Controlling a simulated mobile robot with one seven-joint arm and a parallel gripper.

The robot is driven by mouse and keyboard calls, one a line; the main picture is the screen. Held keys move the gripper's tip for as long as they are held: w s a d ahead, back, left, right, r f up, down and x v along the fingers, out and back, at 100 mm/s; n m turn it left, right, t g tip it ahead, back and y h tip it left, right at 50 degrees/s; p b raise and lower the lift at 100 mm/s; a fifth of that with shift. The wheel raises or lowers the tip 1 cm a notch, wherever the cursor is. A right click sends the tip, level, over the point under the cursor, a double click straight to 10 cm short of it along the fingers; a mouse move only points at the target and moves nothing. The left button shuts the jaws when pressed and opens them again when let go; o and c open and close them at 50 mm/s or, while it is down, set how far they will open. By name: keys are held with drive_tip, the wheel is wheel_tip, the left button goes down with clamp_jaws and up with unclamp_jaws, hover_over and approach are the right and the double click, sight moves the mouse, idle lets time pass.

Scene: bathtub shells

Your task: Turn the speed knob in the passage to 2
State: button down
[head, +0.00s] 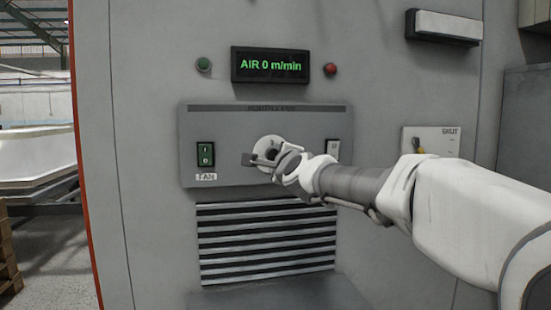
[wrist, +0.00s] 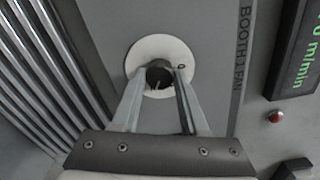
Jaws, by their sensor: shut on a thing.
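The speed knob is a dark round knob (wrist: 158,77) on a white round dial plate (wrist: 176,48) in the wrist view. In the head view the dial plate (head: 268,141) shows on the grey control panel, partly behind my gripper (head: 263,158). My gripper's two fingers (wrist: 157,84) are shut on the knob, one on each side. The green display (head: 270,65) above the panel reads "AIR 0 m/min".
A green switch (head: 205,154) marked FAN is left of the dial, and another switch (head: 333,148) is to its right. A louvred vent (head: 266,240) lies below. A green button (head: 203,64) and a red lamp (head: 330,69) flank the display. A small white box (head: 437,140) is at right.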

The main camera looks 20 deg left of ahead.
drive_tip(key=shift+c, duration=2.1)
unclamp_jaws()
drive_tip(key=shift+s, duration=0.1)
